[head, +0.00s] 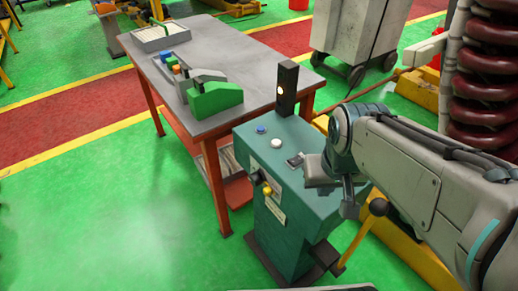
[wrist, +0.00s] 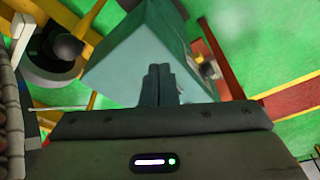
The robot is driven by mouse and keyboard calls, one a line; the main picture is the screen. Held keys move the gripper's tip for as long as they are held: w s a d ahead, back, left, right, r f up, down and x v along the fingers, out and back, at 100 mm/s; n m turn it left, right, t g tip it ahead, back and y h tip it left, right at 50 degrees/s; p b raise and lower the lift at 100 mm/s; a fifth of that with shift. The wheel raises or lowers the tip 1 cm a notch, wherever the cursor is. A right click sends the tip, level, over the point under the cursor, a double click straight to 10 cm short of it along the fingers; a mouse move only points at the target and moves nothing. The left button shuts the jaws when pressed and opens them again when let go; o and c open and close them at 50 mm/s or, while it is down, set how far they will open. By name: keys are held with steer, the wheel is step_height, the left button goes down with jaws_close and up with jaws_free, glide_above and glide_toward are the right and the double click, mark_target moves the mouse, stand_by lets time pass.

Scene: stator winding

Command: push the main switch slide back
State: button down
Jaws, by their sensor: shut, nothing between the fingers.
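The teal control box (head: 292,205) stands in front of the table. A small dark fitting with a pale edge (head: 294,160) lies on its top and looks like the main switch slide, though it is too small to read its position. My gripper (head: 316,172) is over the right part of the box top, close beside that fitting; I cannot tell whether they touch. In the wrist view the two fingers of my gripper (wrist: 160,70) are together and empty, pointing at the teal box (wrist: 145,40). The slide cannot be made out there.
The table (head: 240,55) is behind.

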steer(key=w+a+n+g, duration=0.1)
steer(key=w+a+n, duration=0.1)
steer(key=w, duration=0.4)
steer(key=n+g+h+b, duration=0.2)
steer(key=n+g, duration=0.2)
steer(key=n, duration=0.1)
glide_above(260, 179)
steer(key=a, duration=0.1)
step_height(260, 179, down, 11)
steer(key=shift+w+a, duration=0.15)
steer(key=shift+w, duration=0.1)
steer(key=x, duration=1)
steer(key=shift+s+a, duration=0.1)
steer(key=shift+a, duration=0.05)
